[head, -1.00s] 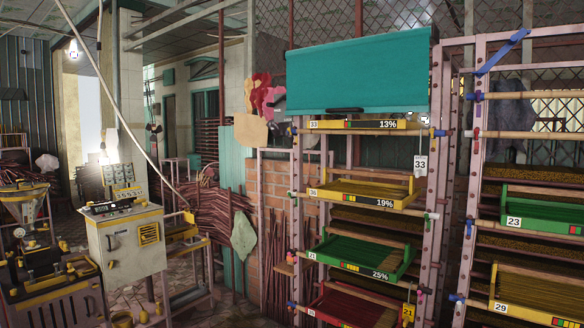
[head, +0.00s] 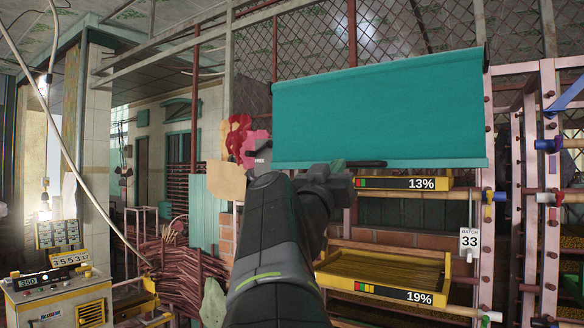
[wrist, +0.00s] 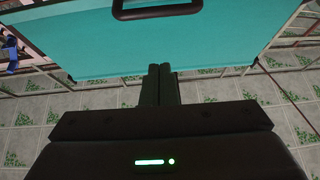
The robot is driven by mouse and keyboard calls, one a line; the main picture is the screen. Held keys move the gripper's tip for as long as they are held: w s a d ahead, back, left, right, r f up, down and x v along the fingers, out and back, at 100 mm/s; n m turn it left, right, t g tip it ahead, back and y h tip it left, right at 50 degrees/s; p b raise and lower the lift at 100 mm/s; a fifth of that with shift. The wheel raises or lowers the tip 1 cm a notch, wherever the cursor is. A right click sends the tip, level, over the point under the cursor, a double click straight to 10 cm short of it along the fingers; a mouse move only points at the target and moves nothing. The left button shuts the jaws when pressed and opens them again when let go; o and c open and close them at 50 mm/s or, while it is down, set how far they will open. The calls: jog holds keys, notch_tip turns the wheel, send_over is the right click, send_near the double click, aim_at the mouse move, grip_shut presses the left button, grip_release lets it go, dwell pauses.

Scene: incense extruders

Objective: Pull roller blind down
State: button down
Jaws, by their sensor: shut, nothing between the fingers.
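The teal roller blind (head: 380,115) hangs partly lowered at the top of the rack, its lower edge just above the 13% tray. A dark handle (head: 364,164) sits at the middle of that edge. My arm reaches up from the bottom, and my gripper (head: 340,165) is just left of the handle in the head view, partly hiding the edge. In the wrist view the two fingers of my gripper (wrist: 160,68) are together and empty. The dark handle (wrist: 158,8) lies beyond the fingertips, apart from them, with the teal blind (wrist: 160,45) behind.
Below the blind are the yellow 13% tray (head: 404,184) and the 19% tray (head: 385,270). A second rack (head: 550,200) stands to the right. A weighing machine (head: 60,290) stands at lower left.

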jog(key=s+r+p+x, duration=0.1)
jog(key=p+x, duration=0.2)
jog(key=x, duration=0.8)
jog(key=shift+m+h, duration=0.3)
jog(key=shift+h, duration=0.1)
jog(key=shift+w+d+f+b, duration=0.15)
jog(key=shift+f+b, duration=0.45)
jog(key=shift+f, duration=0.45)
jog(key=shift+w+d+f+b, duration=0.15)
jog(key=shift+f+b, duration=0.4)
jog(key=shift+f, duration=0.5)
jog(key=shift+s, duration=0.1)
jog(key=b, duration=0.4)
send_near(355, 160)
jog(key=d+f, duration=0.2)
jog(key=shift+s+d+f, duration=0.15)
jog(key=shift+d+f, duration=0.2)
jog(key=shift+d, duration=0.05)
jog(key=shift+r, duration=0.1)
